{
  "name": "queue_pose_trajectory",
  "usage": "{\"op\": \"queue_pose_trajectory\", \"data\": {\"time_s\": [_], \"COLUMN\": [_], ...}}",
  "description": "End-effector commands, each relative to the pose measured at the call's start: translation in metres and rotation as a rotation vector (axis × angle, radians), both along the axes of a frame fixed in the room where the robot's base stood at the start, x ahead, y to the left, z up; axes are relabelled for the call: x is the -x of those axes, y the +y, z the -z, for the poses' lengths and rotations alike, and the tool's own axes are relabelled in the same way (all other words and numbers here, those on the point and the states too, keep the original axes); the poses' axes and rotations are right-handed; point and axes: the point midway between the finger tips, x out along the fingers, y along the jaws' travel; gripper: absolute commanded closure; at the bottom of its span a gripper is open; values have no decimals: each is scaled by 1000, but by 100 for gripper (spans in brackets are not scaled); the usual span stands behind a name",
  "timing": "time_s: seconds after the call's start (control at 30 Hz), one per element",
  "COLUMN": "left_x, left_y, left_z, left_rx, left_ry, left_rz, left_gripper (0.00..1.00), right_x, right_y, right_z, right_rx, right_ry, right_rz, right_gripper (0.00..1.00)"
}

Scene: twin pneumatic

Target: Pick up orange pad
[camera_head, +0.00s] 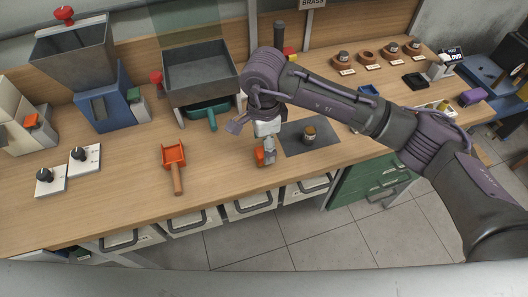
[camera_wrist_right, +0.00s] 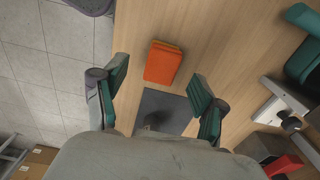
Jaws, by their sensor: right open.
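The orange pad (camera_wrist_right: 163,63) is a small block lying flat on the wooden bench, seen from above in the right wrist view. In the head view the orange pad (camera_head: 259,157) is partly hidden behind a finger of my right gripper. My right gripper (camera_head: 252,140) points down above the bench close to the pad. In the right wrist view its green-padded fingers (camera_wrist_right: 160,85) are spread wide, with the pad ahead between their lines and nothing held. My left gripper is not in view.
A dark grey mat (camera_head: 292,145) with a small jar (camera_head: 309,134) lies right of the pad. An orange scoop (camera_head: 174,165) with a wooden handle lies left. A grey tray (camera_head: 200,75) on a stand is behind. The bench front between scoop and pad is clear.

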Motion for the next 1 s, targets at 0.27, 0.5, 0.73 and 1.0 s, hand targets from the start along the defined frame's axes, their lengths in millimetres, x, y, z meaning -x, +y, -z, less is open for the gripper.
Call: {"op": "queue_pose_trajectory", "data": {"time_s": [0.27,0.5,0.73,1.0], "left_x": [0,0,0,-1], "left_y": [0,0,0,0], "left_z": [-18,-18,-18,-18], "left_rx": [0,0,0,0], "left_ry": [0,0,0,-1], "left_rz": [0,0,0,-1], "left_gripper": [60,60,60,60], "right_x": [-3,-3,-3,-3], "right_y": [0,0,0,0], "right_z": [38,46,46,45], "right_rx": [0,-1,-1,-1], "right_ry": [3,1,1,0], "right_rz": [0,0,0,0], "right_gripper": [29,29,54,99]}}
